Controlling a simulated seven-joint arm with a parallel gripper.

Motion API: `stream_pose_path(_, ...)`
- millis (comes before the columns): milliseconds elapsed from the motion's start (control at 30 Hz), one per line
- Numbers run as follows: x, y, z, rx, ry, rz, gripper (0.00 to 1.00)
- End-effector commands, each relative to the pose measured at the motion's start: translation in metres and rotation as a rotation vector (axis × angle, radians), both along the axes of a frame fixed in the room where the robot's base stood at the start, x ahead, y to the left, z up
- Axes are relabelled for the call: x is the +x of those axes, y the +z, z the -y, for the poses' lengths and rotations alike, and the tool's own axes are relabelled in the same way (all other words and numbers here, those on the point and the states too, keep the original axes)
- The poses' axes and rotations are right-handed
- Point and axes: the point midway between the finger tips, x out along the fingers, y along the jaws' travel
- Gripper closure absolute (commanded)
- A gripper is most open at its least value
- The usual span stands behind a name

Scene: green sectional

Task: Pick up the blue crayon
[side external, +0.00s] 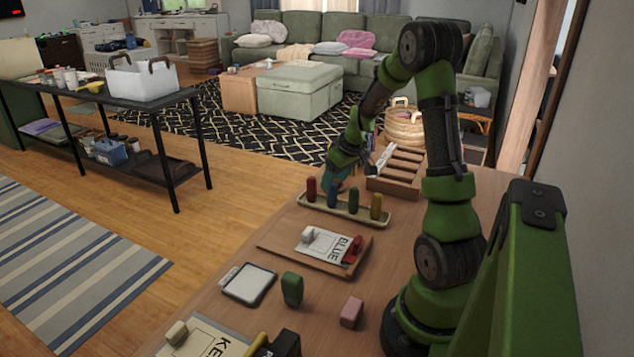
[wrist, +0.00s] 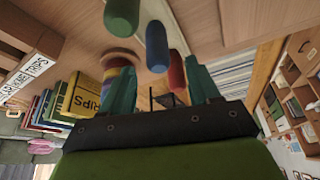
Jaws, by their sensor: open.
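The blue crayon (side external: 332,198) stands upright in a shallow tray (side external: 345,211), between the red crayon (side external: 311,189) and the green crayon (side external: 353,201). A yellow crayon (side external: 376,206) stands at the tray's right end. My gripper (side external: 337,183) is just above and behind the blue crayon in the side view. In the wrist view my gripper (wrist: 156,66) is open, and the blue crayon (wrist: 157,47) lines up with the gap between the teal fingers. The green crayon (wrist: 121,16) and red crayon (wrist: 176,73) flank it. I cannot tell whether the fingers touch anything.
A wooden divided rack (side external: 396,171) stands right behind the tray. In front lie a board with a "BLUE" card (side external: 325,245), a white-topped pad (side external: 248,284), a green block (side external: 292,289) and a pink block (side external: 351,312). The table between these is partly clear.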

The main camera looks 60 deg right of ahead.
Motion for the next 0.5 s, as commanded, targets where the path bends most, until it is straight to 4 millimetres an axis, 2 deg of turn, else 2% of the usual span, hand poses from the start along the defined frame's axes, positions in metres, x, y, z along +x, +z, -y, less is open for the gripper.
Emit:
stream_pose_path(167,0.004,-0.011,0.001,0.001,0.000,-0.001,0.39)
stream_pose_path(500,0.016,-0.054,0.007,0.001,0.000,-0.001,0.39)
